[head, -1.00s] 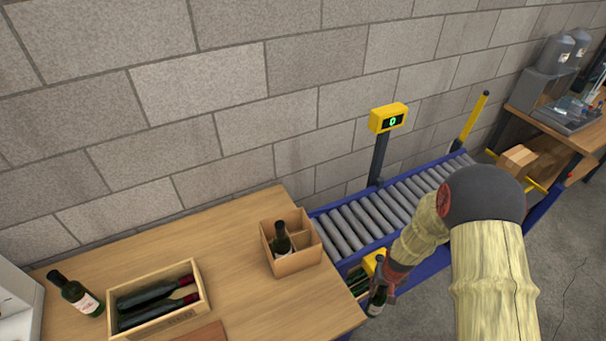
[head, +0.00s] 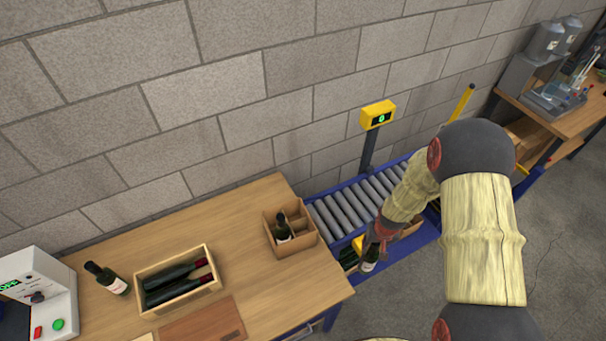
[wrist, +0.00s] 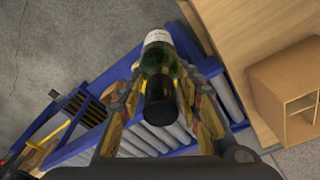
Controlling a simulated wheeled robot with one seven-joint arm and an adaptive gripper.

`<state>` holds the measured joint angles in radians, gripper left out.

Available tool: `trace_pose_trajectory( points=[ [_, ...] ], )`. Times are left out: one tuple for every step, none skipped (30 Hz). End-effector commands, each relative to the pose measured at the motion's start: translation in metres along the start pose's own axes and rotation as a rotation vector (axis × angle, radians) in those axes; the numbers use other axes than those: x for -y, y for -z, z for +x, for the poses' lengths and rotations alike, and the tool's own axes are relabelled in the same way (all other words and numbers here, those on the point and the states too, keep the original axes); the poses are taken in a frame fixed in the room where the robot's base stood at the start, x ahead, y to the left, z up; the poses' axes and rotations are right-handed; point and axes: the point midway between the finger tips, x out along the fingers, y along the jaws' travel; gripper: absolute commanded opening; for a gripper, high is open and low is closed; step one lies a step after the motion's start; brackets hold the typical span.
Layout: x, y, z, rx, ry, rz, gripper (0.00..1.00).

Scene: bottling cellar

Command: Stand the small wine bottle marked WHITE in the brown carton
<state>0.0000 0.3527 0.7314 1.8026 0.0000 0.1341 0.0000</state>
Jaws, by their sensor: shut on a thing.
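The brown carton (head: 296,248) stands open on the wooden table near its right end, with dividers inside. A dark bottle with a pale label (head: 282,235) stands in one compartment; other compartments look empty. My gripper (head: 375,243) is to the right of the carton, past the table edge, beside the roller conveyor. It is shut on a small dark green bottle (head: 370,259). The wrist view shows this held bottle (wrist: 160,75) between the fingers, with a whitish label whose words I cannot read. The carton (wrist: 287,80) shows at right there, apart from the bottle.
A wooden crate (head: 207,287) with dark bottles lies on the table, with another labelled bottle (head: 107,278) left of it. A yellow display post (head: 377,115) rises behind the roller conveyor (head: 348,212). A control box (head: 40,300) stands at far left. Table around the carton is clear.

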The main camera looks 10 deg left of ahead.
Motion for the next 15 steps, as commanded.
trace_pose_trajectory(
  points=[
    [0.0,0.002,-0.009,-0.002,0.0,0.0,0.0],
    [0.0,0.002,-0.011,-0.002,0.0,0.0,0.0],
    [0.0,0.003,-0.014,-0.002,0.0,0.0,0.0],
    [0.0,0.003,-0.017,-0.002,0.0,0.0,0.0],
    [0.0,0.003,-0.019,-0.002,0.0,0.0,0.0],
    [0.0,0.004,-0.018,-0.003,0.0,0.0,0.0],
    [0.0,0.003,-0.016,-0.003,0.0,0.0,0.0],
    [0.0,0.003,-0.016,-0.003,0.0,0.0,0.0],
    [0.0,0.003,-0.015,-0.003,0.0,0.0,0.0],
    [0.0,0.003,-0.015,-0.003,0.0,0.0,0.0],
    [0.0,0.003,-0.015,-0.003,0.0,0.0,0.0],
    [0.0,0.003,-0.015,-0.003,0.0,0.0,0.0],
    [0.0,0.003,-0.015,-0.003,0.0,0.0,0.0],
    [0.0,0.003,-0.015,-0.004,0.0,0.0,0.0],
    [0.003,0.006,-0.021,-0.006,0.0,0.005,0.0]
  ],
)
